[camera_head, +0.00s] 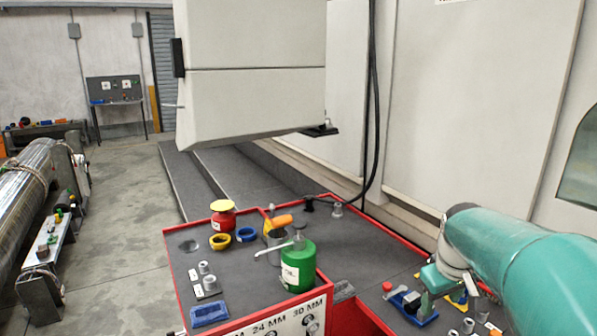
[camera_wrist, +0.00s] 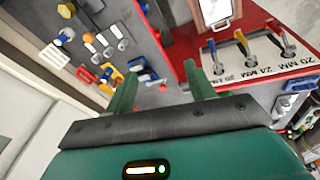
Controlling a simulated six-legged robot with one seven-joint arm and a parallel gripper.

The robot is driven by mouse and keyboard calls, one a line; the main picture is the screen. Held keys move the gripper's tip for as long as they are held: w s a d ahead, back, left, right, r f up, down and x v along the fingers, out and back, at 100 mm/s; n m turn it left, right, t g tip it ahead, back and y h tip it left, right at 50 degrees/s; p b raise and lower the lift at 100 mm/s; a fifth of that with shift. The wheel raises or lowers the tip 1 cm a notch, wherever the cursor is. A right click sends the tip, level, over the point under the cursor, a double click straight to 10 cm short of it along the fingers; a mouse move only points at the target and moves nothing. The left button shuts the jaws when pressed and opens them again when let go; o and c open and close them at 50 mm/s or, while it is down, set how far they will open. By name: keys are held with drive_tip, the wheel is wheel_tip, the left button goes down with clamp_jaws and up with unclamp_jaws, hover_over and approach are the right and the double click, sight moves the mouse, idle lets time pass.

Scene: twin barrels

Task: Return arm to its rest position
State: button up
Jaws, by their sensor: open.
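My arm, teal with a grey joint, comes in from the right side of the head view. Its end, my gripper (camera_head: 437,280), is over the right part of the red-edged bench (camera_head: 246,302), and its fingertips are hard to make out there. In the wrist view my gripper (camera_wrist: 157,78) shows two green fingers spread apart with nothing between them. Beyond the fingers are the bench top and a blue item (camera_wrist: 138,65). I cannot tell how far the fingertips are above the bench.
A green oil can (camera_head: 298,265), a red jar with yellow lid (camera_head: 223,217) and yellow and blue rings stand on the left bench part. Small fittings lie near my gripper. A large pale machine housing (camera_head: 250,70) hangs behind. Grey floor (camera_head: 130,220) is clear at left.

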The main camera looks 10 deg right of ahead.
drive_tip(key=s+a+m+t+y, duration=0.1)
drive_tip(key=s+a+m+t, duration=0.1)
drive_tip(key=s+a, duration=1.3)
drive_tip(key=a+r+t, duration=0.1)
drive_tip(key=a, duration=0.3)
drive_tip(key=shift+s, duration=0.15)
drive_tip(key=shift+d, duration=0.1)
drive_tip(key=shift+c, duration=0.4)
drive_tip(key=c, duration=0.3)
drive_tip(key=shift+d, duration=0.15)
